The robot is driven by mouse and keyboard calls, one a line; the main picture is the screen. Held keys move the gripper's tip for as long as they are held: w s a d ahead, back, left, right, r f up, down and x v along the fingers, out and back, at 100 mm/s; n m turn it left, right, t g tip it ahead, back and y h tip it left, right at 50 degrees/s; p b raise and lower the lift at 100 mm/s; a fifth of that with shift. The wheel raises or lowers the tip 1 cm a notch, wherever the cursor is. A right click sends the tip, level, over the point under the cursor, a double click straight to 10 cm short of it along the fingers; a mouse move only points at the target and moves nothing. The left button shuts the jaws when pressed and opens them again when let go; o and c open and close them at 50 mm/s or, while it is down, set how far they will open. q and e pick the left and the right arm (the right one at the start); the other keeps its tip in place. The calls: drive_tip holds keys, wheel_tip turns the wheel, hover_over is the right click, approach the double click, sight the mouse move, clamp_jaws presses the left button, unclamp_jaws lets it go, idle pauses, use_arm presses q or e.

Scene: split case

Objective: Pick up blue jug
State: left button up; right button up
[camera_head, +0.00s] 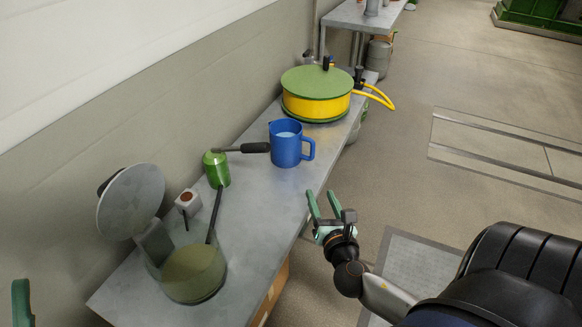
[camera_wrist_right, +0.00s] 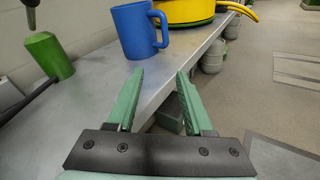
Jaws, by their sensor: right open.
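The blue jug (camera_head: 284,146) stands upright on the grey metal table, its handle on the right side in the head view. In the right wrist view the jug (camera_wrist_right: 134,32) is beyond the fingers, upper middle, with its top edge near the frame's top. My right gripper (camera_head: 322,203) is open and empty at the table's front edge, nearer to me than the jug and apart from it. Its green fingers (camera_wrist_right: 160,88) are spread in the wrist view. Part of my left gripper (camera_head: 22,303) shows at the lower left edge; its jaw state is unclear.
On the table (camera_head: 262,210) stand a yellow pot with green lid (camera_head: 317,82) behind the jug, a green cup-like object (camera_head: 217,168) with a dark-handled tool to its left, a small white box (camera_head: 188,202), and a glass pot (camera_head: 190,275) at the near end. The wall runs along the left.

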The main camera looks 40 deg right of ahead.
drive_tip(key=w+d+n+t+h+b, duration=0.1)
drive_tip(key=d+n, duration=0.1)
drive_tip(key=n, duration=0.1)
drive_tip(key=b, duration=0.1)
approach(312, 154)
drive_tip(key=shift+x, duration=1)
drive_tip(key=shift+w+d, duration=0.25)
drive_tip(key=shift+w, duration=0.3)
drive_tip(key=b+x, duration=0.1)
drive_tip(key=x, duration=0.3)
drive_tip(key=shift+d, duration=0.15)
drive_tip(key=shift+w+d+b, duration=0.25)
drive_tip(key=shift+w+b, duration=0.1)
drive_tip(key=shift+w, duration=0.1)
use_arm(q)
drive_tip(key=s+m+h, duration=0.1)
drive_tip(key=s+f+h, duration=0.1)
drive_tip(key=h, duration=0.1)
drive_tip(key=shift+s+d+f+m, duration=0.2)
drive_tip(key=shift+d+m, duration=0.15)
drive_tip(key=shift+m, duration=0.05)
use_arm(e)
drive_tip(key=shift+c, duration=0.4)
clamp_jaws()
